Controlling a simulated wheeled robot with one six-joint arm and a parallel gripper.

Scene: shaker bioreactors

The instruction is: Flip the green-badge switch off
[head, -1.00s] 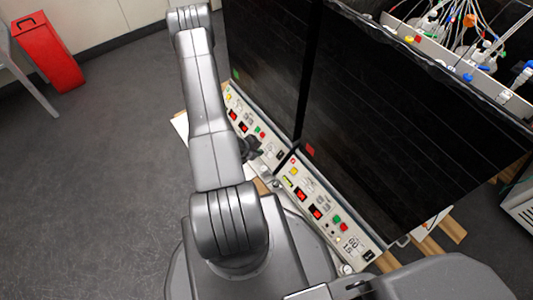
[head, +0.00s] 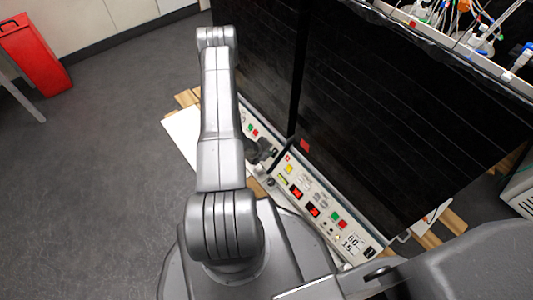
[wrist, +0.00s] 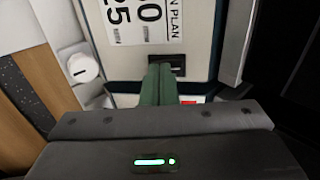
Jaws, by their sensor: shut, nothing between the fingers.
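The black switch (wrist: 178,64) sits at the end of a pale panel in the wrist view, below a printed label. My gripper (wrist: 160,70) is shut and empty. Its green fingertips are at the left part of the switch and overlap it; I cannot tell whether they touch. In the head view my gripper (head: 262,150) is at the right end of the left unit's control panel (head: 252,122), mostly covered by my arm. The green badge is not visible now. The right unit carries a red badge (head: 305,145).
The right control panel (head: 325,207) has its own black switch (head: 369,252). Tall black unit walls (head: 390,110) rise behind both panels. A white knob (wrist: 83,68) is left of the fingers. A red bin (head: 35,55) stands far left, with open floor between.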

